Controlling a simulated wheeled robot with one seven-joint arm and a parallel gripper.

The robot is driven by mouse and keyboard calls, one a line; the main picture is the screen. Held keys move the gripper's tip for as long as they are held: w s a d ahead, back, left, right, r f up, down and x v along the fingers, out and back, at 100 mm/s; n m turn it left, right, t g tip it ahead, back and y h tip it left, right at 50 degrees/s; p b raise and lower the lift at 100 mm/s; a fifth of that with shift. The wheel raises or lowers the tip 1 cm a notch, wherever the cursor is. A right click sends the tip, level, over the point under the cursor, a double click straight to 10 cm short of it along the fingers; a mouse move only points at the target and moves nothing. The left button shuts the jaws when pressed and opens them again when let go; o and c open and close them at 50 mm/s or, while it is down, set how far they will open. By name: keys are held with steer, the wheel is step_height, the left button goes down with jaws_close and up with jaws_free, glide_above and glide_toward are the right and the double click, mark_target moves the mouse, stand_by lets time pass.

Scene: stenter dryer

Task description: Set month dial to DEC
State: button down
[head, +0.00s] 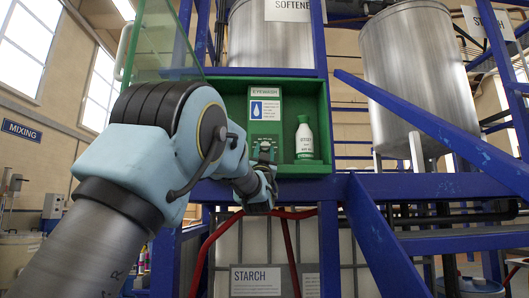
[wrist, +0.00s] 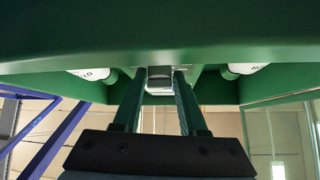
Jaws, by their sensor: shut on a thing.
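My gripper (head: 264,152) reaches into the open green eyewash cabinet (head: 327,122) in the head view, below the eyewash sign. In the wrist view, the two fingers of my gripper (wrist: 160,82) are closed around a small grey-white piece (wrist: 159,85) under a green surface. This piece may be the month dial; its lettering and setting cannot be read. In the head view my gripper and wrist hide it.
The eyewash sign (head: 265,105) is above. A clear door (head: 160,40) hangs open at left. Blue beams (head: 430,118) flank the right side, and a white starch tank (head: 255,280) sits below.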

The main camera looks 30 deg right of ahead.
steer(key=shift+f+m+h+b, duration=0.1)
steer(key=shift+m+h+b, duration=0.25)
steer(key=shift+m+h, duration=0.05)
